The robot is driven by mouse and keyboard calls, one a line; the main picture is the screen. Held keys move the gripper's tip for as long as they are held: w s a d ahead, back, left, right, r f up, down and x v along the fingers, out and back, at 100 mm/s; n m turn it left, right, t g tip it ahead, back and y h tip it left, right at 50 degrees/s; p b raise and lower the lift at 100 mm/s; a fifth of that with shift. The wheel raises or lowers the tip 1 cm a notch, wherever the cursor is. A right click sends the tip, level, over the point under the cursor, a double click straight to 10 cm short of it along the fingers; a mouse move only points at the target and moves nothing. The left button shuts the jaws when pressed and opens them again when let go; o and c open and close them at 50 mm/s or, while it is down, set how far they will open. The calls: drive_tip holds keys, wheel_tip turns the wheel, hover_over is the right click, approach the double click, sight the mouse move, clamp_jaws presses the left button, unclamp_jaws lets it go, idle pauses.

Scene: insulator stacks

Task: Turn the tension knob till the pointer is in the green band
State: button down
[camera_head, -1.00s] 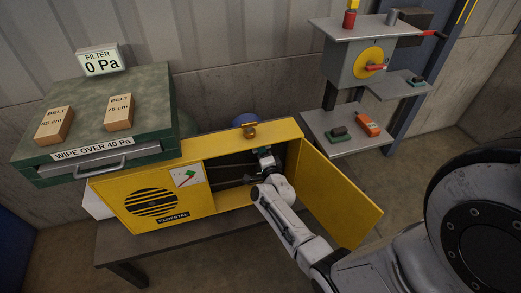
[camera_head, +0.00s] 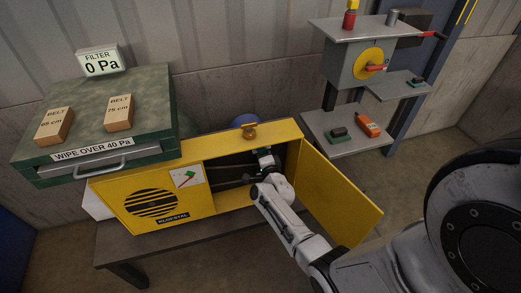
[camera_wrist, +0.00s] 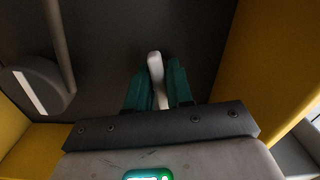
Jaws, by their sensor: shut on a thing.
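The yellow cabinet (camera_head: 240,190) stands with its door open, and my gripper (camera_head: 264,156) reaches inside. In the wrist view, the teal fingers of my gripper (camera_wrist: 156,88) are shut on a pale, bar-shaped piece that I take for the tension knob (camera_wrist: 155,68). A small white gauge (camera_head: 186,178) with green and red marks is on the cabinet front. It is too small to tell where its pointer stands against the green band.
The yellow door (camera_head: 340,195) stands open right of my arm. In the wrist view, a dark round part with a white stripe (camera_wrist: 38,90) and a rod (camera_wrist: 58,40) are at left. Yellow walls are close on both sides.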

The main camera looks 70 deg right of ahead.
drive_tip(key=shift+f+n, duration=0.15)
drive_tip(key=shift+n, duration=2.85)
drive_tip(key=shift+s+f, duration=0.1)
drive_tip(key=c, duration=1.2)
unclamp_jaws()
drive_tip(key=shift+o, duration=0.2)
drive_tip(key=p+v, duration=0.2)
drive_tip(key=v, duration=0.8)
drive_tip(key=shift+s+a, duration=0.25)
drive_tip(key=shift+a, duration=0.05)
